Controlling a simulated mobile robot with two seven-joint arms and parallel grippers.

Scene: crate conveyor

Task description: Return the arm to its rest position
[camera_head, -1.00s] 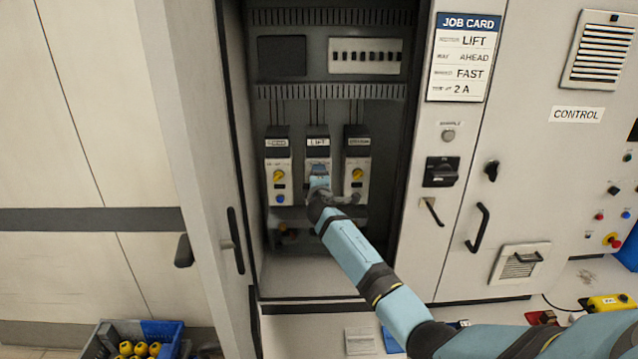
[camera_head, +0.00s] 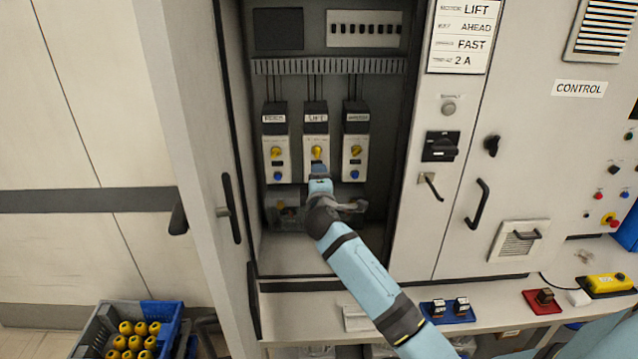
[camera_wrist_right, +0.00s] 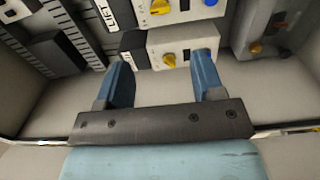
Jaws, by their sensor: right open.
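My right arm reaches from the lower right into the open cabinet in the head view. My right gripper (camera_head: 319,172) is in front of the lower part of the middle module, labelled LIFT (camera_head: 316,140). In the right wrist view the two blue fingers (camera_wrist_right: 160,82) are spread apart with nothing between them. A module with a yellow knob (camera_wrist_right: 172,58) stands behind the fingertips, apart from them as far as I can tell. The LIFT module's blue button is hidden behind my gripper in the head view. My left gripper is not in view.
The open cabinet door (camera_head: 190,150) stands left of my arm, and the cabinet's right frame (camera_head: 412,190) is close on the right. A ledge (camera_head: 300,302) runs below. Blue (camera_head: 447,312) and red (camera_head: 542,302) trays lie on it. A crate of yellow parts (camera_head: 125,315) is at lower left.

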